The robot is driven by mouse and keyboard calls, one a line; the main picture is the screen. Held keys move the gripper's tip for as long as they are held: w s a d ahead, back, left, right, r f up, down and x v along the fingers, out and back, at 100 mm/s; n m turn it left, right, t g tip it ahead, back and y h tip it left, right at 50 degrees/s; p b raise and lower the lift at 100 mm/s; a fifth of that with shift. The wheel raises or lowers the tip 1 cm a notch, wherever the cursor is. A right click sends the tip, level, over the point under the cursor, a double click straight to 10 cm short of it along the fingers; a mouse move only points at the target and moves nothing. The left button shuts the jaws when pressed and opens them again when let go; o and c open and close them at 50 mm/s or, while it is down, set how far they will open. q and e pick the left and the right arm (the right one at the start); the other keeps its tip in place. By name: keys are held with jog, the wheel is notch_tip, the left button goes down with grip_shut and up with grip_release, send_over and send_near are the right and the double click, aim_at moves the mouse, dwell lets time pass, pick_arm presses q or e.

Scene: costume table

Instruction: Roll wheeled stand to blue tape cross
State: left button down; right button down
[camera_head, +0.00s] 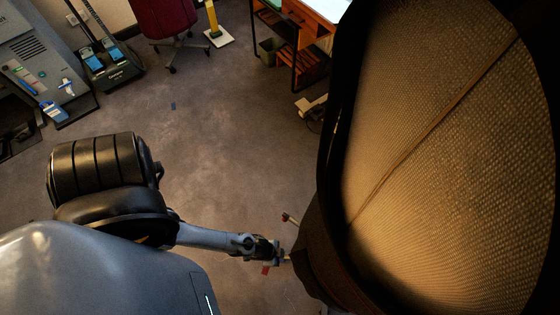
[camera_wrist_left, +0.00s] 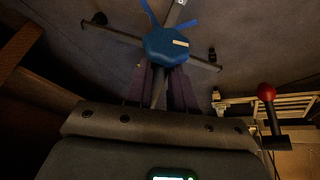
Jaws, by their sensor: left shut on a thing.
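The wheeled stand carries a large tan woven form with a dark rim (camera_head: 430,170) that fills the right of the head view. In the left wrist view its base shows a blue hub (camera_wrist_left: 165,47) with thin dark legs and small casters. A red ball knob (camera_wrist_left: 265,92) shows at the right there. My left gripper (camera_head: 280,257) is shut at the form's lower left edge; the exact part held is hidden. A small blue mark (camera_head: 172,106) lies on the carpet. Blue strips (camera_wrist_left: 187,23) show beyond the hub; I cannot tell whether they are tape. My right gripper is out of view.
Grey-brown carpet (camera_head: 220,140) is open between my arm and the back furniture. Grey equipment (camera_head: 40,55) stands at the left.

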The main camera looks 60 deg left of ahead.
pick_arm(q)
jog(key=c, duration=1)
grip_release()
jog(key=shift+s+a, duration=0.1)
jog(key=shift+s, duration=0.2)
jog(key=shift+o, duration=0.2)
jog(key=shift+w, duration=0.1)
jog(key=shift+r, duration=0.35)
jog(key=p+v, duration=0.5)
jog(key=v, duration=0.5)
